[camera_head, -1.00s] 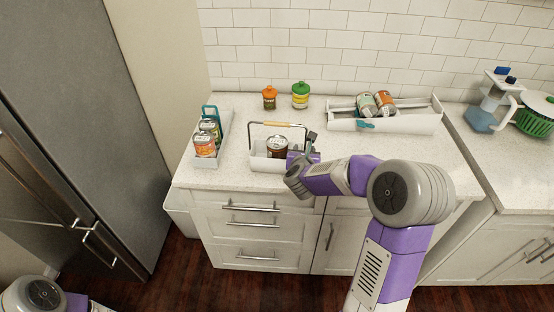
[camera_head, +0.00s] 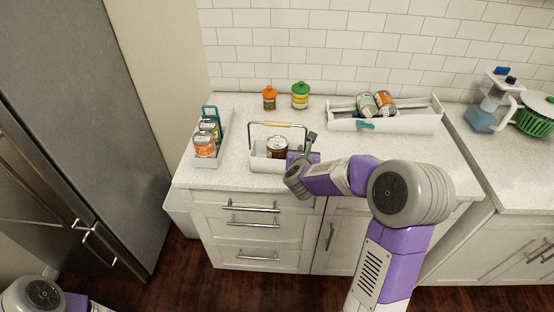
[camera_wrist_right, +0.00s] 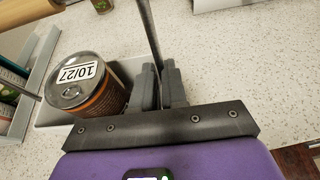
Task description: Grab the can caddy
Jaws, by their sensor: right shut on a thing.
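The can caddy (camera_head: 262,163) is a white tray with a thin metal bail and a wooden grip (camera_head: 278,124), upright near the counter's front edge. A dark brown can (camera_head: 277,149) stands in it; in the right wrist view the can (camera_wrist_right: 90,85) has a "10/27" label. My right gripper (camera_head: 307,146) is at the caddy's right end. In the right wrist view its fingers (camera_wrist_right: 160,88) are shut around the metal upright of the handle (camera_wrist_right: 150,35). My left gripper is out of sight.
Another white caddy (camera_head: 206,163) with a teal handle and cans stands to the left. A third white caddy (camera_head: 400,123) lies back right with cans. Orange-lidded (camera_head: 269,99) and green-lidded (camera_head: 300,96) jars stand behind. The counter right of my gripper is clear.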

